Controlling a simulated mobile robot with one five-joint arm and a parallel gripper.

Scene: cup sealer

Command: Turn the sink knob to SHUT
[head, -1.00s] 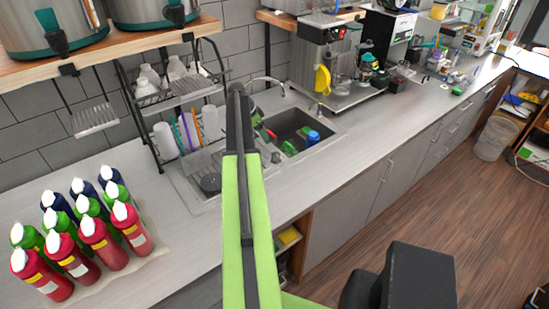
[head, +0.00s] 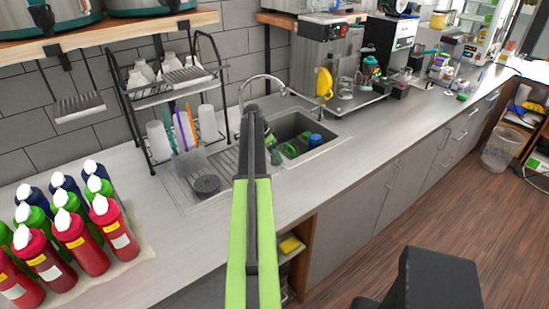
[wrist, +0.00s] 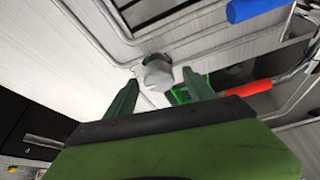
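A grey rounded knob (wrist: 158,72) shows in the wrist view, near the edge of the sink. My gripper (wrist: 160,80) is open, with one green finger on each side of the knob in the picture. A gap shows between the knob and the fingers, so I cannot see contact. I cannot read the knob's setting. In the head view, the sink (head: 335,139) with its curved faucet (head: 265,78) is behind my green arm. The arm hides the knob and my fingertips there.
A dish rack (head: 125,105) with cups stands left of the sink. Several bottles (head: 75,240) stand at the lower left. In the wrist view, a blue handle (wrist: 255,8) and a red handle (wrist: 248,88) lie near the gripper.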

